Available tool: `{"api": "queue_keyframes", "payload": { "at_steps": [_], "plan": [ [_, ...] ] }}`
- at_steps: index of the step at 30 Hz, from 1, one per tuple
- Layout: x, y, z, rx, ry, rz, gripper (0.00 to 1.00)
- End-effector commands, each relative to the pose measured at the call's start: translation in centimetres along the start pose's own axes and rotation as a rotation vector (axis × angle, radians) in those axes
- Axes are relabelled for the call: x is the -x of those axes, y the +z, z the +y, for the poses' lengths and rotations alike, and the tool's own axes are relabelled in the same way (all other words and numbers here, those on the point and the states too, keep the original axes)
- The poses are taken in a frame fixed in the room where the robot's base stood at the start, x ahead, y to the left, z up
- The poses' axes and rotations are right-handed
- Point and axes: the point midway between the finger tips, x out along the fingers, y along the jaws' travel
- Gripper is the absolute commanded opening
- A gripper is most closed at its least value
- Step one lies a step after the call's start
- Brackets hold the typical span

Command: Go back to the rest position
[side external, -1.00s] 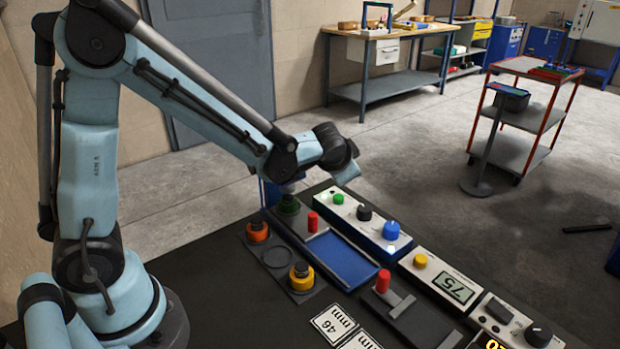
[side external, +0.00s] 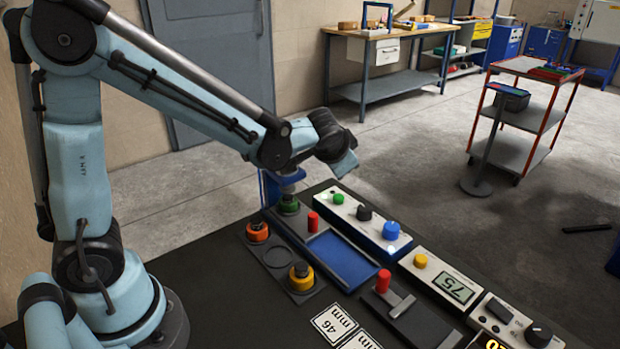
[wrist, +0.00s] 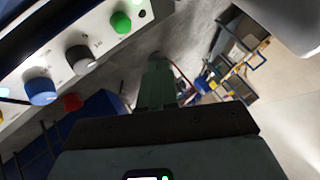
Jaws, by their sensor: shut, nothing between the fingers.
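My gripper (wrist: 157,88) shows in the wrist view as two grey-green fingers held together, with nothing between them. In the side view, the end of my arm (side external: 343,166) is raised above the far end of the panel, near the green knob on the white control box. The blue press tray (side external: 342,256) is empty.
An orange part (side external: 257,232) and a yellow part (side external: 301,277) sit in a dark holder. The control box (side external: 372,228) has green, black and blue knobs. Air above the panel looks clear.

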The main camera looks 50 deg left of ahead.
Motion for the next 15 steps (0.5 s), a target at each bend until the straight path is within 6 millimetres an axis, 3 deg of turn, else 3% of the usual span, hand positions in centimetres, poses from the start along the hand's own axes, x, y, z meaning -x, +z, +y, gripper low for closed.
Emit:
{"api": "queue_keyframes", "payload": {
  "at_steps": [7,15],
  "plan": [
    [4.7,2.8,-0.6,0.076,0.118,-0.013,0.00],
    [9.6,6.9,0.1,0.178,0.268,-0.014,0.00]
  ]
}}
